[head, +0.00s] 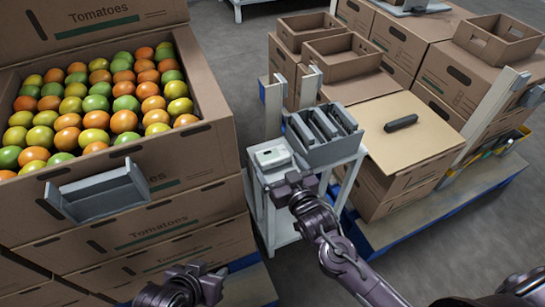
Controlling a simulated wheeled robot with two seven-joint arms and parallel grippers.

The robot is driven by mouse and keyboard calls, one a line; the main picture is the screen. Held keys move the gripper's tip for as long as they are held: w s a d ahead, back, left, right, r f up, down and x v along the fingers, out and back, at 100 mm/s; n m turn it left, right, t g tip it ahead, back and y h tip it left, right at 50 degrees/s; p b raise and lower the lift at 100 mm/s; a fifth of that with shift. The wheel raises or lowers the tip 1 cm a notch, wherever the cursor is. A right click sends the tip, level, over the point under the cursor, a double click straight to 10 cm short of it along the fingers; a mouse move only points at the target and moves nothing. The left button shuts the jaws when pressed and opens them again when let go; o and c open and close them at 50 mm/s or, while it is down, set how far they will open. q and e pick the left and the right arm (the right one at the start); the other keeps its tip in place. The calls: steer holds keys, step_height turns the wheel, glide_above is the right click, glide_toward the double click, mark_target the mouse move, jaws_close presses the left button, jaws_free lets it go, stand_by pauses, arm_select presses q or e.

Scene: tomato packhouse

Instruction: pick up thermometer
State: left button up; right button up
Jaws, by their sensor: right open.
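I cannot single out the thermometer with certainty. A small dark elongated object (401,123) lies on the flat cardboard top of a stack at the right. A grey bin (325,155) holding several dark grey upright pieces stands on a small white stand. A small white box-shaped device (271,157) sits on the same stand, left of the bin. My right gripper (293,184) is open, just in front of the white device, and partly covers the stand's front. My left gripper (205,278) is low, in front of the tomato boxes; its fingers are too unclear to read.
An open carton of tomatoes (150,155) tops a stack at the left, with a grey tray (98,196) on its front. Empty cartons (343,62) and stacked boxes stand behind and right, on a blue pallet (455,212). Grey floor shows at the lower right.

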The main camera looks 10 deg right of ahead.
mark_target(277, 162)
steer(key=b+x, duration=0.1)
steer(key=x, duration=0.3)
steer(key=shift+w+a, duration=0.1)
steer(key=shift+w, duration=0.25)
arm_select(q)
steer(key=w+d+r+t+h, duration=0.1)
steer(key=w+r+t, duration=0.3)
steer(key=w+r, duration=0.2)
steer(key=shift+w+d+r+h, duration=0.25)
steer(key=shift+d+r+h, duration=0.05)
steer(key=shift+h, duration=0.1)
arm_select(e)
steer(key=c, duration=0.8)
